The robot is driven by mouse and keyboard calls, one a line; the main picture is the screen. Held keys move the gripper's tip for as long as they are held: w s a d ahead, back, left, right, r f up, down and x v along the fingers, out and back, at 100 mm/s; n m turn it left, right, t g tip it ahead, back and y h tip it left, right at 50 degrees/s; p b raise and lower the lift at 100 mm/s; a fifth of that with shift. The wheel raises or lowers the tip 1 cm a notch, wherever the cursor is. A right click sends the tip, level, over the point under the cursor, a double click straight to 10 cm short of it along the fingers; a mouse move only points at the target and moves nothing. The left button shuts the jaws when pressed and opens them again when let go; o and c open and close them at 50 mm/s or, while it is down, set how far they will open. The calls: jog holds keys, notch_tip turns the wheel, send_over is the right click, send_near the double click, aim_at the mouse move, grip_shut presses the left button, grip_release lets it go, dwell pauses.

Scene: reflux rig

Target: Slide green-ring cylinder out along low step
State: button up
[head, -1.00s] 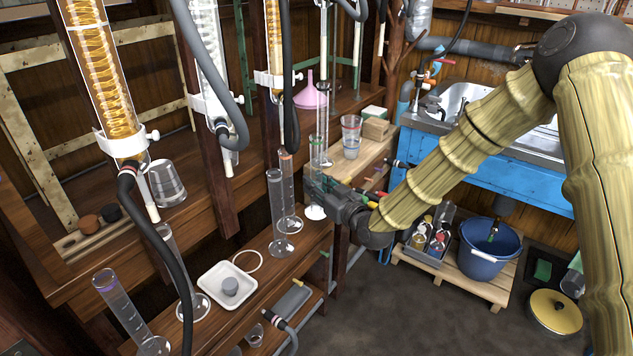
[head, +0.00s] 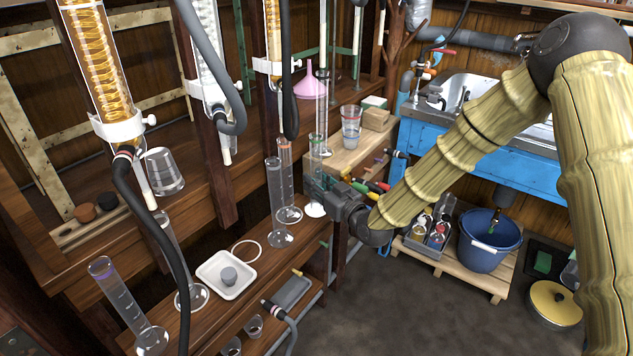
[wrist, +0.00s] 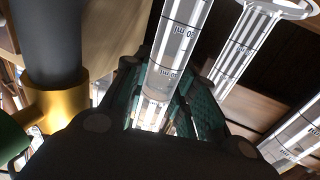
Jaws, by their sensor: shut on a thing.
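The green-ring cylinder (head: 316,158) is clear glass and stands upright at the far right end of the low step (head: 222,312), its pale base (head: 315,210) low on the step. My gripper (head: 322,188) comes from the right and is shut on its lower part. In the wrist view the graduated glass (wrist: 180,45) runs between my dark green fingers (wrist: 165,115). I cannot tell in the head view whether its base touches the step.
An orange-ring cylinder (head: 284,165) and another cylinder (head: 275,195) stand close left. A white tray (head: 205,274), a loose ring (head: 247,242) and a purple-ring cylinder (head: 118,295) are further left. A beaker (head: 351,130) stands behind. Floor (head: 400,315) is clear in front.

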jog(key=o, duration=1)
